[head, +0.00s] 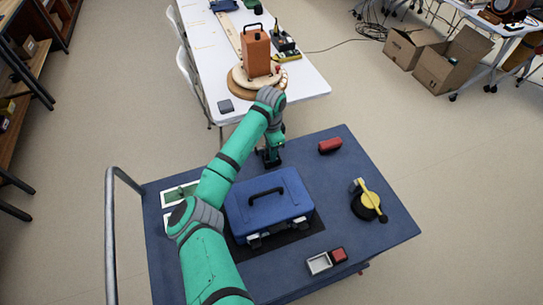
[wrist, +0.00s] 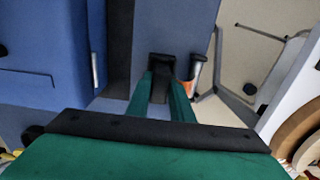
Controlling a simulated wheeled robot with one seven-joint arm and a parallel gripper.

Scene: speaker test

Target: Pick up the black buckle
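My gripper (wrist: 161,85) reaches down at the far edge of the blue cart top, behind the toolbox. In the wrist view its two green fingers run close together toward a small black piece (wrist: 160,64). This piece lies at the fingertips and fills the gap between them. It may be the black buckle, or dark fingertip pads; I cannot tell which. In the head view my gripper (head: 271,157) shows as a small dark shape beside the arm, and no separate buckle can be made out there. Whether the fingers press on anything is unclear.
A blue toolbox (head: 268,203) stands on the cart close to my arm. A red object (head: 330,145), a yellow-and-black object (head: 368,201) and a small tray (head: 319,263) lie on the cart (head: 375,255). A white table (head: 305,85) stands beyond.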

